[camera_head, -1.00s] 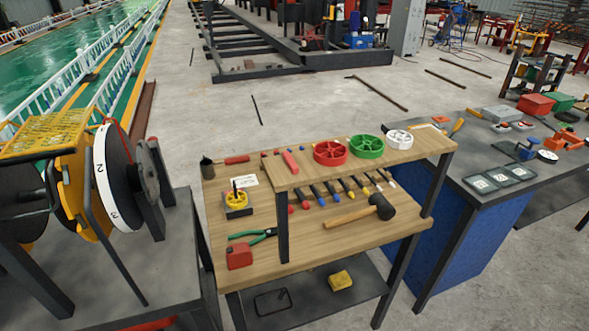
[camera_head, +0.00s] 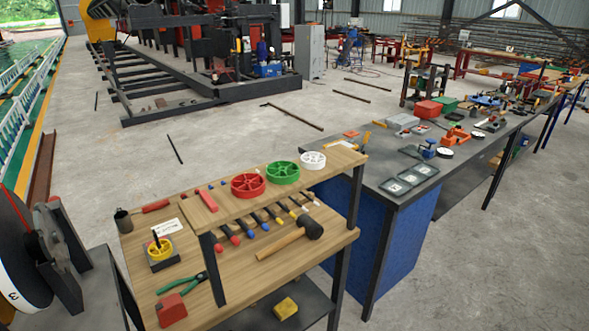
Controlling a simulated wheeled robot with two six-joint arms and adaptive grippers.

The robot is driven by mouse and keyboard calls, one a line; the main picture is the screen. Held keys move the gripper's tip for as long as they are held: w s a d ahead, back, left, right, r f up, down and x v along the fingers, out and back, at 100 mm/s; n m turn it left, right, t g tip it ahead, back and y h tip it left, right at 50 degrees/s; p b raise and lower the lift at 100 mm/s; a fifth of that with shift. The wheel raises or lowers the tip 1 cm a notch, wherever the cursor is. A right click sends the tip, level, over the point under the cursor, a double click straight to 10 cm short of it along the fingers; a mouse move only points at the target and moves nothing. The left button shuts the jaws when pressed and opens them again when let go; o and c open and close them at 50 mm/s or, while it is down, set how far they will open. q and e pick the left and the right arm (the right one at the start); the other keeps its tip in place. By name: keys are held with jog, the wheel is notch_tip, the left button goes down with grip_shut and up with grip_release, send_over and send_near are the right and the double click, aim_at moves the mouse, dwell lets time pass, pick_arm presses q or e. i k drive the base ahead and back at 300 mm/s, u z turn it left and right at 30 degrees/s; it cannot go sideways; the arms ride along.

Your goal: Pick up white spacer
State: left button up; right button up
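The white spacer (camera_head: 312,160) is a small spoked wheel lying flat near the right end of the raised wooden shelf (camera_head: 342,161) of the workbench. A green spoked wheel (camera_head: 282,173) lies just left of it, and a red spoked wheel (camera_head: 248,185) lies left of the green one. Neither of my grippers shows in the head view.
The lower wooden top (camera_head: 217,259) holds a mallet (camera_head: 291,241), green-handled pliers (camera_head: 182,284), a red block (camera_head: 171,310) and several screwdrivers. A dark table (camera_head: 396,200) with trays and tools stands to the right. Open concrete floor (camera_head: 222,140) lies behind the bench.

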aim_at(313, 161)
jog(key=z, duration=1.4)
jog(key=i, duration=0.75)
jog(key=u, duration=1.5)
